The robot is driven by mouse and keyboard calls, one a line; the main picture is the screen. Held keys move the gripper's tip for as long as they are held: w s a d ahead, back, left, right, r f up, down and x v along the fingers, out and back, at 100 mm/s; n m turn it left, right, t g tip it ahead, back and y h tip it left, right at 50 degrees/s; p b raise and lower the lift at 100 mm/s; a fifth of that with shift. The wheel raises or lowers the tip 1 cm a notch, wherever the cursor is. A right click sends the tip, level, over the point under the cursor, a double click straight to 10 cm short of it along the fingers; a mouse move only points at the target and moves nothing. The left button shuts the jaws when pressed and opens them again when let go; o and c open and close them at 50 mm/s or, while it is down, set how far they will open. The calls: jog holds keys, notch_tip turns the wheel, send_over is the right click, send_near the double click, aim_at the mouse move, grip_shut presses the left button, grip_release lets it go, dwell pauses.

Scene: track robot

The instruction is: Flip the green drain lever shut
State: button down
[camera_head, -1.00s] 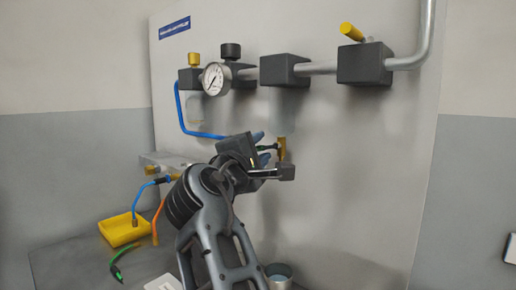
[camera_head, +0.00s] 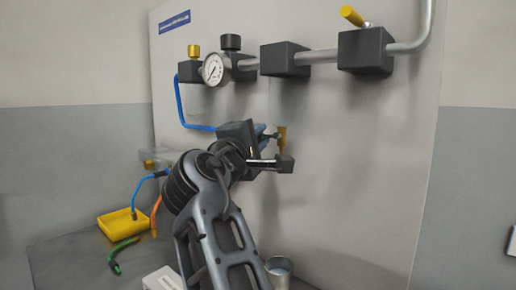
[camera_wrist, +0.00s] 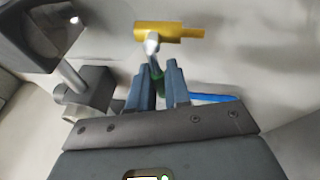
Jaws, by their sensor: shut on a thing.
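The green drain lever (camera_wrist: 158,86) shows between the two blue-grey fingers of my gripper (camera_wrist: 158,78) in the wrist view. The fingers are closed around it, and only a small strip of green is visible. A silver stem joins the lever to a brass drain fitting (camera_wrist: 170,32) just beyond the fingertips. In the head view, the brass fitting (camera_head: 282,138) stands out from the panel just right of my gripper (camera_head: 267,131). The lever itself is mostly hidden there by the fingers and wrist.
The grey panel (camera_head: 330,170) carries a pipe with black blocks, a pressure gauge (camera_head: 214,69) and a yellow handle (camera_head: 352,15) above. A metal cup (camera_head: 279,272) stands below, right of my arm. A yellow tray (camera_head: 121,226) and hoses lie at left.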

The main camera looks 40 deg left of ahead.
jog(key=shift+r+m+t+h+b, duration=0.25)
jog(key=shift+m+t+h+b, duration=0.05)
jog(key=shift+m+b, duration=0.45)
jog(key=c, duration=1.2)
grip_release()
jog(key=shift+o, duration=0.2)
jog(key=shift+s, duration=0.1)
jog(key=v, duration=0.7)
jog(key=shift+s+b, duration=0.3)
jog(key=shift+b, duration=0.1)
jog(key=shift+d, duration=0.1)
